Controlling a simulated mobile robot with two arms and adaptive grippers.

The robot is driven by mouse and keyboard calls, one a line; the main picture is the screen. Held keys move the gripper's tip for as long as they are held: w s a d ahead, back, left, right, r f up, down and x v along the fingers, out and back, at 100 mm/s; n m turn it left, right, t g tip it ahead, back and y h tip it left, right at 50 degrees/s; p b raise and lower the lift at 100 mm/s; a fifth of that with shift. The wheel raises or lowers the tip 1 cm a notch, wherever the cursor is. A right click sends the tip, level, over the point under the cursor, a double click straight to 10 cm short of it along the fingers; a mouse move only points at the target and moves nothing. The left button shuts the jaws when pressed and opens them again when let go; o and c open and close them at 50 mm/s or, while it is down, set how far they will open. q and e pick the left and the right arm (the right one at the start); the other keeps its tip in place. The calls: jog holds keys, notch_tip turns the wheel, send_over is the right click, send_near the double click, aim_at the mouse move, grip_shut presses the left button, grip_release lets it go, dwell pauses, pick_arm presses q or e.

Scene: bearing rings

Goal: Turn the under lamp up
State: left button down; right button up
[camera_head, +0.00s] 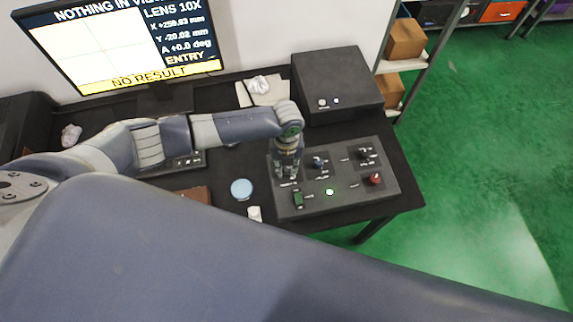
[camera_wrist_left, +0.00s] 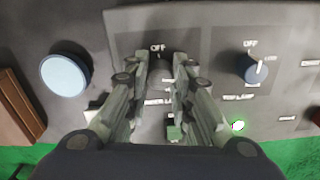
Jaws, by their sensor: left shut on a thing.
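The grey control panel (camera_head: 345,198) lies on the dark bench, with several knobs and switches. My left gripper (camera_head: 287,172) points down at the panel's left part. In the left wrist view its fingers (camera_wrist_left: 160,62) are shut around a dark knob (camera_wrist_left: 159,70) under an "OFF" mark. The knob is mostly hidden by the fingers, and its label below, ending in "LAMP", is partly covered. The top lamp knob (camera_head: 318,162), blue with a white pointer, stands to the right; it also shows in the left wrist view (camera_wrist_left: 252,69). My right gripper is out of view.
A green switch (camera_head: 298,199), a lit green light (camera_head: 329,192) and a red knob (camera_head: 376,179) are on the panel. A pale blue disc (camera_head: 241,189) lies left of it. A black box (camera_head: 337,85) stands behind. The monitor (camera_head: 120,45) reads "NO RESULT".

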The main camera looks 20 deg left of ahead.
aim_at(287, 168)
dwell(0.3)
pick_arm(q)
jog(key=c, duration=1.4)
grip_release()
jog(key=shift+o, duration=0.2)
notch_tip(287, 168, up, 12)
